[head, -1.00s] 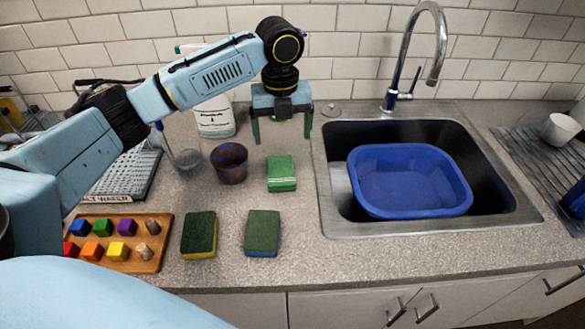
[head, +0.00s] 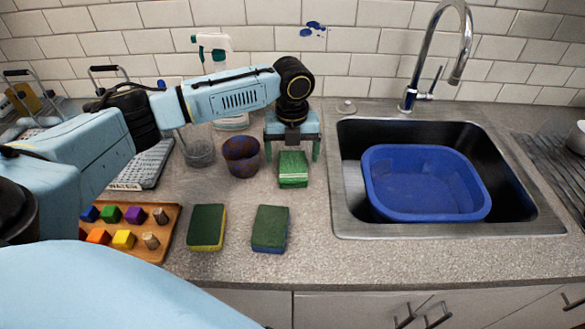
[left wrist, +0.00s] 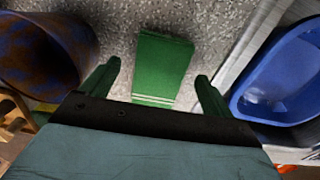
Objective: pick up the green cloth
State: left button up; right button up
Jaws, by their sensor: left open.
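The green cloth (head: 293,170) is a small folded block with pale stripes, lying on the grey counter between the brown cup and the sink. My left gripper (head: 292,158) is open just above and behind it in the head view, its fingers spread to either side. In the left wrist view the cloth (left wrist: 161,68) lies ahead of and between the two green fingers (left wrist: 158,85), and nothing is held. My right gripper does not show.
A brown-blue cup (head: 241,157) and a clear glass (head: 198,152) stand left of the cloth. Two green-topped sponges (head: 206,227) (head: 270,228) lie in front. A blue basin (head: 425,205) sits in the sink (head: 450,229) at right. A wooden block tray (head: 172,218) is at left.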

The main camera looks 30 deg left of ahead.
aim_at(292, 160)
pick_arm(q)
notch_tip(292, 160, down, 2)
jog(key=c, duration=1.1)
jog(key=shift+o, duration=0.2)
jog(key=shift+r, duration=0.1)
notch_tip(292, 160, up, 10)
jog(key=shift+p, duration=0.45)
